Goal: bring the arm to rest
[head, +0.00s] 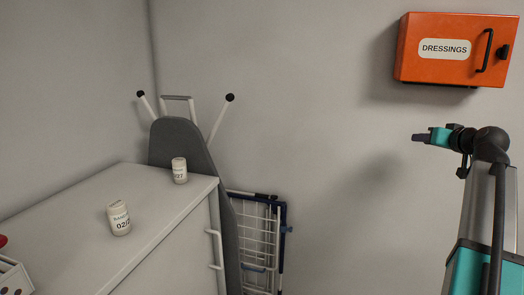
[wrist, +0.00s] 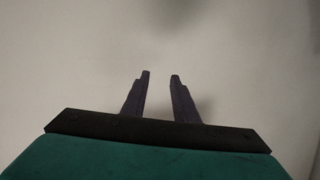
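My gripper (head: 418,138) is raised at the right in the head view, pointing left, in front of the bare wall and below the orange cabinet. In the wrist view its two dark fingers (wrist: 160,78) stand apart with a gap between them. Nothing is between the fingers, and only plain wall shows beyond them. My gripper touches nothing that I can see.
An orange cabinet (head: 452,52) marked DRESSINGS hangs on the wall above my gripper. A white cabinet top (head: 75,215) at left bears two small labelled jars (head: 119,218). An ironing board (head: 182,137) and a folded rack (head: 262,240) lean behind it. The middle is clear.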

